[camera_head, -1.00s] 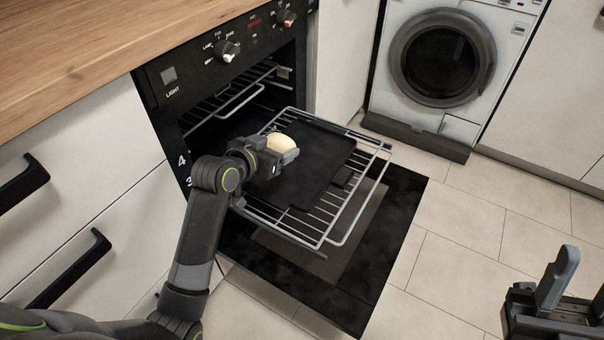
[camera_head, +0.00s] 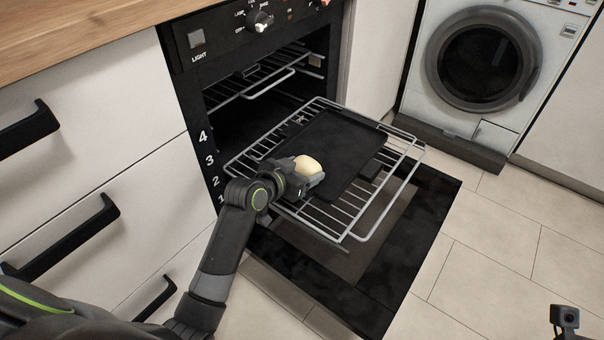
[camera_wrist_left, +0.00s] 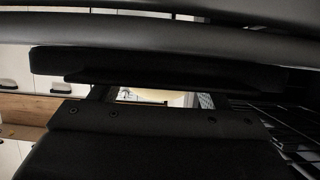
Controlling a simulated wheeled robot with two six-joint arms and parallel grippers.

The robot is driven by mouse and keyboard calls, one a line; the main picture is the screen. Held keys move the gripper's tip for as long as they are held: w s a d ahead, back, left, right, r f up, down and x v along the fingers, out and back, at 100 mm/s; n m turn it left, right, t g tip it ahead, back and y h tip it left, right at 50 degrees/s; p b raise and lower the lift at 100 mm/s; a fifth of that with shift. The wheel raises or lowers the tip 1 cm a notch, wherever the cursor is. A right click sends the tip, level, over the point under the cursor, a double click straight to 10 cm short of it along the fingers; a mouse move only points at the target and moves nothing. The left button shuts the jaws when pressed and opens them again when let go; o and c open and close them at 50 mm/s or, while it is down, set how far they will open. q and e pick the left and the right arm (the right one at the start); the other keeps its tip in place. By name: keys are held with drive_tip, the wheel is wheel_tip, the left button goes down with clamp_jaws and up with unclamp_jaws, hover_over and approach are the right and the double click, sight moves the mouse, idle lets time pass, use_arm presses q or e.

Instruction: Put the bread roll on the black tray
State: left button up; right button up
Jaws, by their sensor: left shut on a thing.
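The pale bread roll (camera_head: 308,165) is held in my left gripper (camera_head: 308,180), which is shut on it. In the head view both overlap the near left part of the black tray (camera_head: 345,137); whether the roll touches the tray I cannot tell. The tray lies flat on a pulled-out wire oven rack (camera_head: 352,222). In the left wrist view dark gripper parts fill most of the picture, with a pale strip, perhaps the roll, in a narrow gap. Only a small part of my right arm shows at the bottom right of the head view; its fingers are out of sight.
The open oven door (camera_head: 410,225) lies below the rack. The oven front (camera_head: 225,45) with knobs stands behind, and another rack (camera_head: 262,82) is inside. Drawers with black handles (camera_head: 75,235) are at left, a washing machine (camera_head: 485,60) at the back right. Floor at right is clear.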

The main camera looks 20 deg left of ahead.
use_arm(q)
drive_tip(key=o, duration=1)
drive_tip(key=shift+c, duration=0.2)
